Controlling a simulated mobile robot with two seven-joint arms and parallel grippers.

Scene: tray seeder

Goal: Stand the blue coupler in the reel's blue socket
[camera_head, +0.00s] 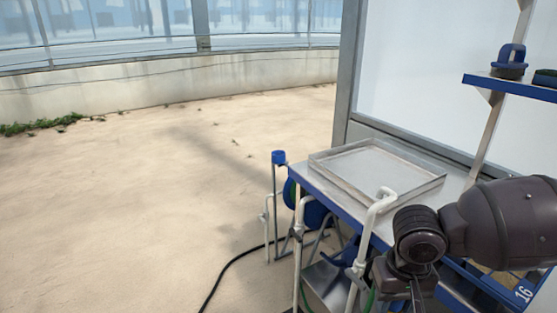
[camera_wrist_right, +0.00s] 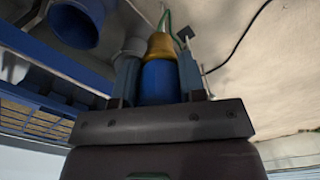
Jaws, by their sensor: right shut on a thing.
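In the right wrist view, my right gripper (camera_wrist_right: 158,80) is shut on the blue coupler (camera_wrist_right: 158,83), which has a yellow-brass collar at its far end. In the head view my right arm is at the lower right, with the gripper end (camera_head: 405,285) low beside the bench; its fingertips and the coupler cannot be made out there. The hose reel (camera_head: 312,212), with a blue drum, stands at the bench's left end. A blue cup on a post (camera_head: 279,157) beside it looks like the blue socket, apart from my gripper and to its left. My left gripper is not in view.
A metal bench (camera_head: 345,205) with a blue edge carries a shallow empty tray (camera_head: 325,160). White pipes (camera_head: 372,225) rise at its front. A black hose (camera_head: 232,268) lies on the sandy floor. A blue shelf (camera_head: 510,87) hangs at right. Open floor lies left.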

